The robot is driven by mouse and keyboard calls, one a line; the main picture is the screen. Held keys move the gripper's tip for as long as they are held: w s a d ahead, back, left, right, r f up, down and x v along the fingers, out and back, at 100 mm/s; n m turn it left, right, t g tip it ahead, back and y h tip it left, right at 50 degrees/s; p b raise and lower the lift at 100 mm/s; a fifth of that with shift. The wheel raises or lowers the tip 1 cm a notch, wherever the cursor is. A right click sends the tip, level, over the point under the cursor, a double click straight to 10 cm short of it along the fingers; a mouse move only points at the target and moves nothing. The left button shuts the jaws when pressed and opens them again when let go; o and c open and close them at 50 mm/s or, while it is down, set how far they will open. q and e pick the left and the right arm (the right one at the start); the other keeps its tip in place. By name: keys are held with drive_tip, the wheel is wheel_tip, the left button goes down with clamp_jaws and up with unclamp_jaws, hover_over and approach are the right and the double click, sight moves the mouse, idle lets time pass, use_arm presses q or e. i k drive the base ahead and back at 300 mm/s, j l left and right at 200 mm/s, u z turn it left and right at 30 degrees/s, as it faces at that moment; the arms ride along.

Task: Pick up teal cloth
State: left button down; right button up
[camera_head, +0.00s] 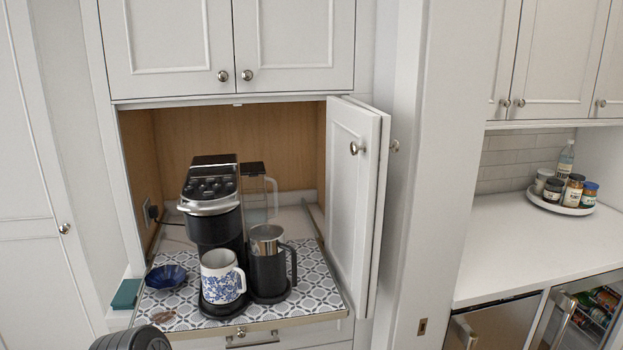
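The teal cloth (126,294) is a small folded dark-teal piece. It lies on the white ledge at the lower left of the nook, just left of the patterned pull-out tray. It looks flat and nothing covers it. Neither of my grippers shows in the head view. A dark rounded part at the bottom edge, below the cloth, appears to be part of my own arm; no fingers show on it.
The patterned tray (318,292) holds a coffee maker (212,190), a floral mug (221,284), a black-and-steel carafe (267,262) and a blue bowl (166,276) near the cloth. An open cabinet door (352,210) stands at right. The right counter (520,240) is mostly clear.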

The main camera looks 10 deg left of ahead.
sight(126, 299)
drive_tip(key=u, duration=1.35)
drive_tip(key=i+j+u, duration=0.2)
drive_tip(key=i+j, duration=0.15)
drive_tip(key=i+j+u, duration=0.15)
drive_tip(key=i+j, duration=0.15)
drive_tip(key=i, duration=0.2)
drive_tip(key=i+j+u, duration=0.2)
drive_tip(key=i, duration=0.3)
